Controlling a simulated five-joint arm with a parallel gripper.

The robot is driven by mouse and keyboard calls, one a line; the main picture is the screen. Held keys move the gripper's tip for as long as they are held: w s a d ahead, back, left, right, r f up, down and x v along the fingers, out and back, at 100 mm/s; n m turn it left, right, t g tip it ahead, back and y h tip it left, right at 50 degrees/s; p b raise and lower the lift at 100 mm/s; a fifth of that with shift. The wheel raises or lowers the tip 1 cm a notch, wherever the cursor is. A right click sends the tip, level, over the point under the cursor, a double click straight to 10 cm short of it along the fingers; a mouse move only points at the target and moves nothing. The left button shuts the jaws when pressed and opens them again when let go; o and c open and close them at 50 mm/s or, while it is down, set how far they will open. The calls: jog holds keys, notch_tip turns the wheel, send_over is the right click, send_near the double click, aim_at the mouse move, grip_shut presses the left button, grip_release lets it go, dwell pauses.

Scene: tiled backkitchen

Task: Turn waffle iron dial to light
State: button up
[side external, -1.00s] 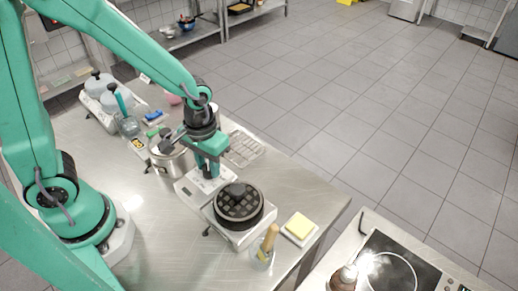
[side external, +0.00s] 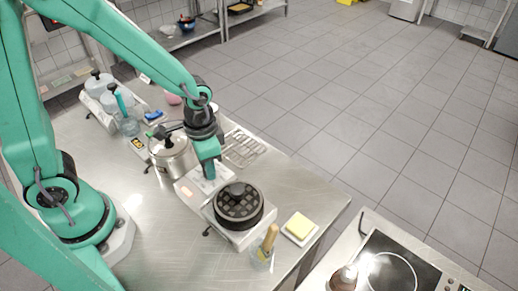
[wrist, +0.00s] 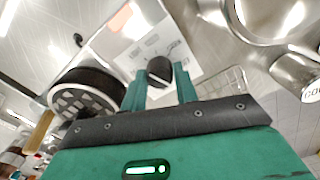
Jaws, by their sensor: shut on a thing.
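The waffle iron (side external: 238,222) stands on the steel table, with a round black gridded top and a pale control panel (side external: 190,187) on its far side. In the wrist view its black dial (wrist: 159,69) sits on the white panel, between my two green fingers. My gripper (side external: 209,174) points down at the panel and is shut on the dial. The gripper also shows in the wrist view (wrist: 160,80). The panel markings near the dial are too small to read, so I cannot tell the setting.
A steel pot (side external: 172,160) stands close to the left of my gripper. A wire rack (side external: 243,150) lies behind it. A yellow block on a white dish (side external: 299,227) and a jar with a wooden-handled tool (side external: 265,250) are at the front right. Bare table lies at the front left.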

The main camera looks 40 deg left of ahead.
jog(key=o, duration=1)
jog(key=shift+c, duration=0.2)
jog(key=shift+r, duration=0.2)
jog(key=shift+r, duration=3.75)
jog(key=shift+a+r, duration=0.3)
jog(key=shift+r, duration=0.15)
jog(key=s+a+r+n+t, duration=0.4)
jog(key=s+a+r+t, duration=0.1)
jog(key=r, duration=0.5)
jog(key=shift+s+a+n+t, duration=0.3)
jog(key=shift+s+a, duration=0.15)
jog(key=shift+a, duration=0.5)
